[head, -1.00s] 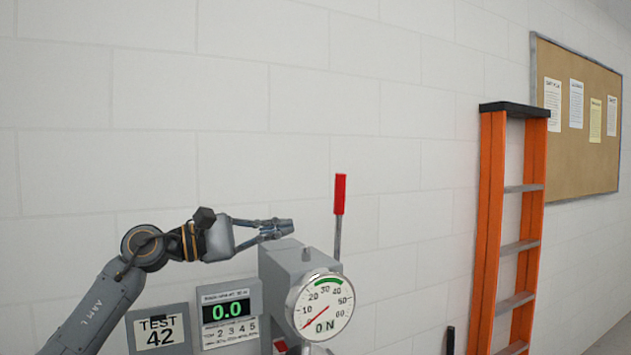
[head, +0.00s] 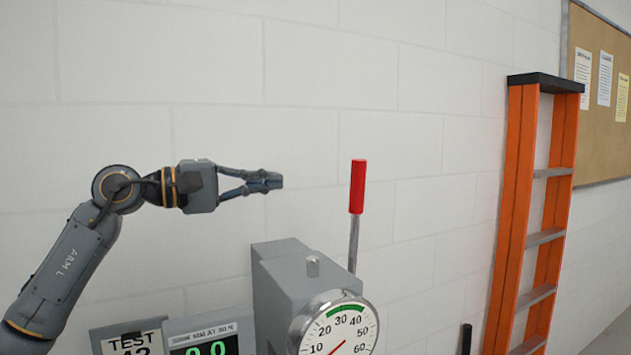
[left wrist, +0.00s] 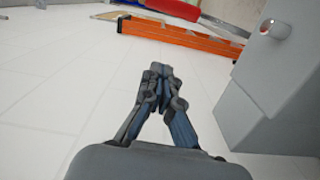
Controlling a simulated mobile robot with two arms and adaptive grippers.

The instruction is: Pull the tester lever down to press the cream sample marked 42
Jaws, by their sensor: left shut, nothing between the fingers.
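The tester lever (head: 357,195) stands upright beside the grey tester head (head: 285,272), with a red grip on a metal rod. My left gripper (head: 270,181) is shut and empty, to the left of the red grip and apart from it, above the tester head. The left wrist view shows its closed fingers (left wrist: 160,72), with the red grip (left wrist: 172,9) at the top edge and the tester head (left wrist: 285,70) at right. The dial gauge (head: 338,328) reads near zero. A card (head: 132,342) reads TEST 42, partly cut off. The cream sample and my right gripper are out of view.
A digital display (head: 204,345) shows at the bottom edge. Free space lies between my left gripper and the lever.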

